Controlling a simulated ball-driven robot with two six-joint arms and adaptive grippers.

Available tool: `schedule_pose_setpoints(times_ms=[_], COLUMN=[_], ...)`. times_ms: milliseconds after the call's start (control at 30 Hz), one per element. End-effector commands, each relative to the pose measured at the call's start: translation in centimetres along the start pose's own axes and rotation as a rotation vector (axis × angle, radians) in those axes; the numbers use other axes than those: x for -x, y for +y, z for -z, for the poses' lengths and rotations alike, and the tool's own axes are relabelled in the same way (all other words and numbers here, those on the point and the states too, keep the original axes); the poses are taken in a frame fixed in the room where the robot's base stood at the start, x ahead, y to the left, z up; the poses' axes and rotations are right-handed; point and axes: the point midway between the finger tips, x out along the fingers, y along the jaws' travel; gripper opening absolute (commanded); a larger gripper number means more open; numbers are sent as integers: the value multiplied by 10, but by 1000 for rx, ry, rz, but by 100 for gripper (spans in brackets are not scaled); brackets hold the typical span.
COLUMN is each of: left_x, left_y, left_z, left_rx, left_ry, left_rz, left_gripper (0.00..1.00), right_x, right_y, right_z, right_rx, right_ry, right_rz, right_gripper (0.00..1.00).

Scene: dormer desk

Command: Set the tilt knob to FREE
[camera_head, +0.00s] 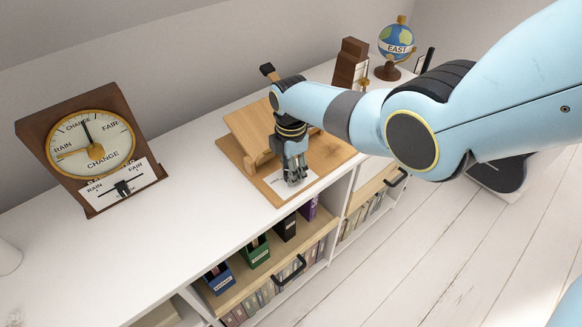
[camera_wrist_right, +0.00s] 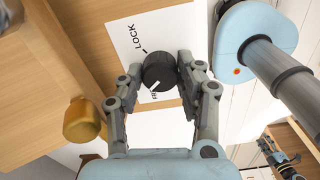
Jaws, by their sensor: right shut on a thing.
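The tilt knob (camera_wrist_right: 159,72) is a dark round knob on a white label card (camera_wrist_right: 130,36) with LOCK at its upper left. A second word below the knob is partly covered; its first letters look like FR. The knob's white mark points down toward that word. My right gripper (camera_head: 295,182) reaches down to the front of the wooden stand (camera_head: 252,133). In the wrist view its fingers (camera_wrist_right: 166,62) are shut on the knob, one on each side. A small grey gripper-like shape, probably my left gripper (camera_wrist_right: 280,160), shows at the wrist view's lower right; its jaws are unclear.
The stand's base board (camera_head: 330,152) lies on the white shelf top (camera_head: 190,200). A barometer-like dial (camera_head: 92,150) stands left, with a slider in front. A globe (camera_head: 396,42) and a brown block (camera_head: 351,62) stand behind right. Coloured boxes (camera_head: 255,252) fill shelves below.

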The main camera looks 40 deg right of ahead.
Motion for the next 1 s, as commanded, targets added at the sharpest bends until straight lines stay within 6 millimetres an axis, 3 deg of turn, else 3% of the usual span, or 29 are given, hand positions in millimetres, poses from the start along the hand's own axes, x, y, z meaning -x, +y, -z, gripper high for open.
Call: schedule_pose_setpoints(times_ms=[500,1000], left_x=[3,4], left_y=[0,0], left_z=[0,0], left_rx=[0,0], left_ry=[0,0], left_rz=[0,0], left_gripper=[40,40], right_x=[0,0], right_y=[0,0], right_z=[1,1], right_rx=[328,388], right_ry=[1,1], right_rz=[-1,0], right_gripper=[4,4])
